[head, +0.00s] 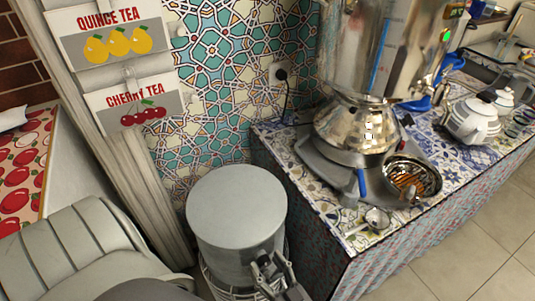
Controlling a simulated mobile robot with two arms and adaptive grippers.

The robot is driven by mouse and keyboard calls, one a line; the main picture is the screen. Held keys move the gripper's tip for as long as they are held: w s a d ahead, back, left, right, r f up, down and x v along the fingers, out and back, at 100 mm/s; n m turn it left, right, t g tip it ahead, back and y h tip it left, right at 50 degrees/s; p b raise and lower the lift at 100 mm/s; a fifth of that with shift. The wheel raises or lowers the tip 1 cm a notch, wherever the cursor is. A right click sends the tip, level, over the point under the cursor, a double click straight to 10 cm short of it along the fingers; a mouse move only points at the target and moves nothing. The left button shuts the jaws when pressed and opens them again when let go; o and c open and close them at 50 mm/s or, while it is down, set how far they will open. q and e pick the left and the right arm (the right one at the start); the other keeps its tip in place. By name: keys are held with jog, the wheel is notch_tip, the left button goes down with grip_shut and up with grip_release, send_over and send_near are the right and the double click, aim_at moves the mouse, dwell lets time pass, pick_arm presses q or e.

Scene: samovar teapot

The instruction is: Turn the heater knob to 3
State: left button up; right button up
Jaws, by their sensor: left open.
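The large shiny metal samovar (365,50) stands on the patterned counter, its top cut off by the frame. I cannot make out a numbered heater knob. My left gripper (268,264) is open and empty at the bottom centre, in front of and below the counter's left corner, well apart from the samovar. My right gripper is not in view.
A metal drip bowl with an orange grate (410,178) and a small clear cup (377,218) sit near the counter's front edge. White teapots (470,120) stand to the right. A black plug (281,75) is in the tiled wall. The floor (450,265) at lower right is clear.

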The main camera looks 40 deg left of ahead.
pick_arm(q)
jog(key=shift+c, duration=1)
jog(key=c, duration=0.9)
jog(key=shift+o, duration=0.2)
